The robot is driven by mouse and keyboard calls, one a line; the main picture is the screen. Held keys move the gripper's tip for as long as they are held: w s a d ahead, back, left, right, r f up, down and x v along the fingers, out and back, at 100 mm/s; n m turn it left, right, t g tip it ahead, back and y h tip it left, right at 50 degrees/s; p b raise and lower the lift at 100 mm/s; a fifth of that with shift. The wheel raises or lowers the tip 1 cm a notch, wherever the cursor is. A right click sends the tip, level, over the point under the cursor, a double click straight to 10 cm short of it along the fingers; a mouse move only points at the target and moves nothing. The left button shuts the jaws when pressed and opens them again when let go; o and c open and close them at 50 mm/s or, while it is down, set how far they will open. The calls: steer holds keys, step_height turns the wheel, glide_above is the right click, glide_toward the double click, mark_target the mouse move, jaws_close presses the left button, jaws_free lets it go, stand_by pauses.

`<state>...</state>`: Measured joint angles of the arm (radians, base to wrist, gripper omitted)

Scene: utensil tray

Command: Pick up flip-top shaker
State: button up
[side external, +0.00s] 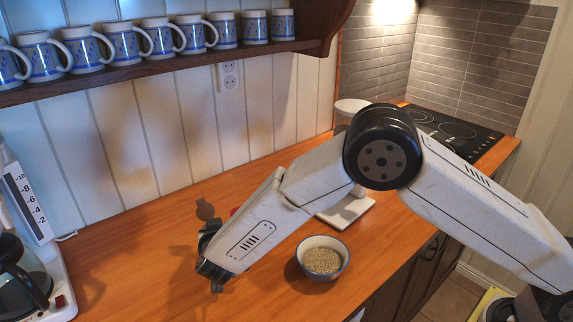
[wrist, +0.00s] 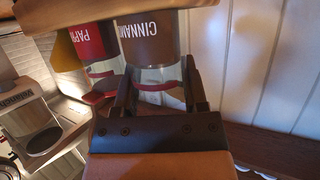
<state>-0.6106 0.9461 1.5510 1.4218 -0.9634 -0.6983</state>
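A clear jar with a brown CINNAMON label (wrist: 150,40) stands at the top middle of the wrist view, which is upside down. I take it as the flip-top shaker; its lid is not clear there. My gripper (wrist: 160,65) has one finger on each side of it. The fingers are spread, and I see no clear grip. In the side view my gripper (side external: 213,262) is low over the counter and hides most of what it faces. A small brown shape (side external: 205,210) shows beyond it.
A jar with a red label (wrist: 88,40) stands close beside the cinnamon jar. A bowl of grain (side external: 322,258) sits on the counter to the right of my gripper. A coffee maker (side external: 30,280) is at the left. The wall and mug shelf (side external: 150,62) are behind.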

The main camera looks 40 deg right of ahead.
jaws_close()
steer(key=shift+r, duration=0.1)
steer(key=shift+r, duration=0.75)
steer(key=s+d+r, duration=0.4)
steer(key=s+r, duration=0.7)
steer(key=s, duration=0.2)
steer(key=shift+s+d+r, duration=0.15)
steer(key=shift+r, duration=0.05)
